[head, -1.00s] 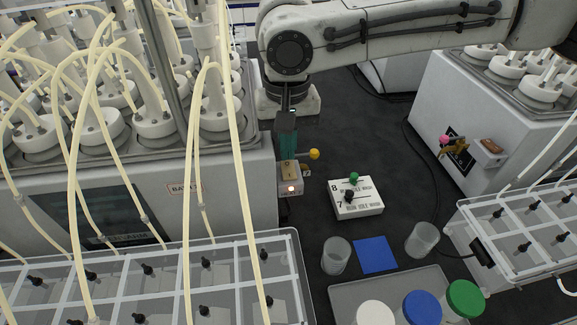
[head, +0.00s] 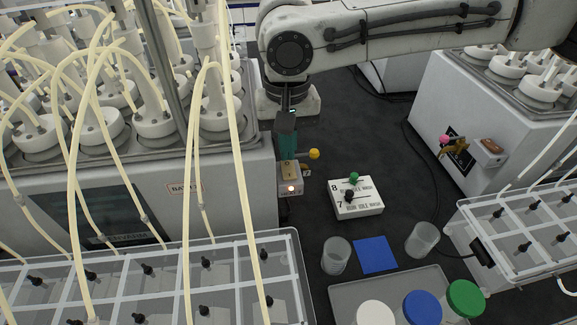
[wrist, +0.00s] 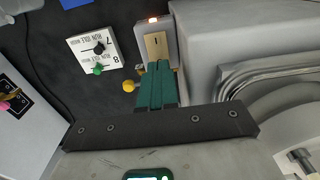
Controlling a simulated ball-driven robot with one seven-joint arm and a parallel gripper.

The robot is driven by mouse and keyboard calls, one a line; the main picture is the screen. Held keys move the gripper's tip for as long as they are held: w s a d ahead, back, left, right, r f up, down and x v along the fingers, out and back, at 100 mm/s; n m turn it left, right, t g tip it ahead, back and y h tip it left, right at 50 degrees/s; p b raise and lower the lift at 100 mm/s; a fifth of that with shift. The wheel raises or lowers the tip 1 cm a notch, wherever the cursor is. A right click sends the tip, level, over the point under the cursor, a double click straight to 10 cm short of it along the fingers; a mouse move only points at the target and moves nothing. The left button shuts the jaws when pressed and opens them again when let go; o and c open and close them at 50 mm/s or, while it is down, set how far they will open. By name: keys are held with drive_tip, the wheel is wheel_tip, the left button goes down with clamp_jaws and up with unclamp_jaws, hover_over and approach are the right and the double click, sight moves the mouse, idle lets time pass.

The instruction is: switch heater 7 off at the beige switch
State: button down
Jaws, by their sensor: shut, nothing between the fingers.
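The beige switch (head: 289,170) is a rocker on a small pale box at the right end of the left bath. My gripper (head: 288,152) has teal fingers, shut together and empty, pointing down at the switch's upper end. The fingers also show in the wrist view (wrist: 157,70), where they hide the nearer end of the switch. I cannot tell whether they touch it.
A yellow knob (head: 314,154) sticks out just right of the switch. A white box (head: 357,207) with black and green knobs, marked 7 and 8, stands further right. Clear beakers, a blue pad (head: 376,254) and a tray lie in front. Tubes crowd the left bath.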

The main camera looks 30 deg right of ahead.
drive_tip(key=shift+f+b, duration=0.4)
drive_tip(key=shift+f, duration=0.5)
idle(0.3)
drive_tip(key=shift+r, duration=0.1)
wheel_tip(320, 180, up, 7)
drive_tip(key=p, duration=0.7)
idle(0.6)
